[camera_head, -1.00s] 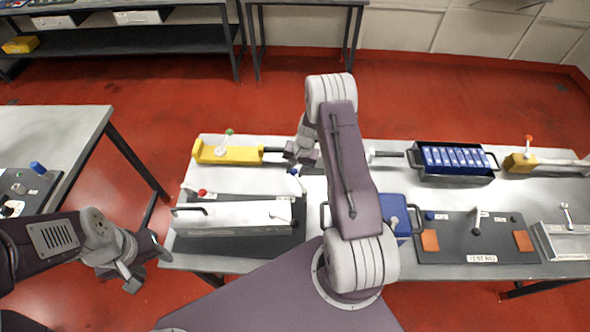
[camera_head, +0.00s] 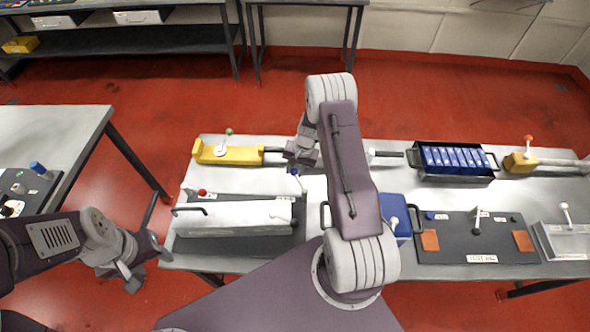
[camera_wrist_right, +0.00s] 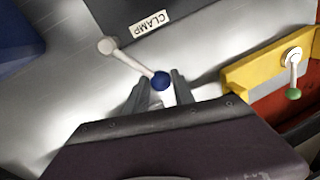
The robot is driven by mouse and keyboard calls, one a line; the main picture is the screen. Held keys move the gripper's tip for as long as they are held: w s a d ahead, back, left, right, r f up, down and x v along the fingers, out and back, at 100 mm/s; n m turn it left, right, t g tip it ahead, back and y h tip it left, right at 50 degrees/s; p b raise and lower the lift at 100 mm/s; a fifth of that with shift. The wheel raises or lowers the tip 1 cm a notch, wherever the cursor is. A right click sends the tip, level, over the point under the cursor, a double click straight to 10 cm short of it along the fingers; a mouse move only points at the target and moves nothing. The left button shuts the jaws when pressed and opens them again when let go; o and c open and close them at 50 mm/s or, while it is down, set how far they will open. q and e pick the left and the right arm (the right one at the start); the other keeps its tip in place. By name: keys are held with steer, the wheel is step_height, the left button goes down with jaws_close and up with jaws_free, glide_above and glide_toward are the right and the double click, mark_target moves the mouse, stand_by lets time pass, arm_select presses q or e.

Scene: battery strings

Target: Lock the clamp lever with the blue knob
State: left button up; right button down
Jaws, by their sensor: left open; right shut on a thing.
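The clamp lever (camera_wrist_right: 133,62) is a pale rod with a blue knob (camera_wrist_right: 160,81) at its end. In the right wrist view it runs from a round pivot at upper left down to the knob. My right gripper (camera_wrist_right: 161,90) has its two fingers on either side of the blue knob and is shut on it. In the head view the blue knob (camera_head: 294,171) shows just below my right gripper (camera_head: 297,164), at the far right corner of a white case. A CLAMP label (camera_wrist_right: 150,24) lies beside the lever. My left gripper (camera_head: 133,283) is open and empty, off the table's left front.
The white case (camera_head: 235,218) sits on a dark mat, with a red-knobbed lever (camera_head: 202,192) behind it. A yellow fixture with a green-knobbed lever (camera_head: 229,132) stands behind. A blue box (camera_head: 393,207) and a TEST RIG board (camera_head: 455,245) lie to the right.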

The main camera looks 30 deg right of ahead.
steer(key=shift+s+a+f+n+b, duration=0.1)
steer(key=shift+a+n+b, duration=0.25)
steer(key=shift+n+b, duration=0.05)
stand_by(0.4)
steer(key=shift+a+f+n+g+b, duration=0.2)
steer(key=shift+a+n+g+b, duration=0.1)
steer(key=shift+a+n+b, duration=0.7)
steer(key=n+b, duration=0.1)
steer(key=a+n+b, duration=0.1)
steer(key=n, duration=0.1)
steer(key=shift+s+a+g+y, duration=0.3)
steer(key=shift+s, duration=0.1)
steer(key=a+n+b, duration=0.1)
steer(key=s+a+n, duration=0.1)
steer(key=n, duration=0.1)
steer(key=shift+s+r+g+b, duration=0.1)
steer(key=shift+s+g+b, duration=0.1)
steer(key=shift+g+b, duration=0.15)
steer(key=shift+s+a+n+g+b, duration=0.15)
steer(key=shift+s+a+n+b, duration=0.2)
steer(key=shift+n, duration=0.45)
steer(key=shift+s+a+n+g+b, duration=0.1)
steer(key=shift+s+a+n, duration=0.3)
steer(key=shift+n, duration=0.4)
steer(key=shift+s+d+r, duration=0.1)
steer(key=c, duration=1.1)
jaws_free()
steer(key=shift+r, duration=0.1)
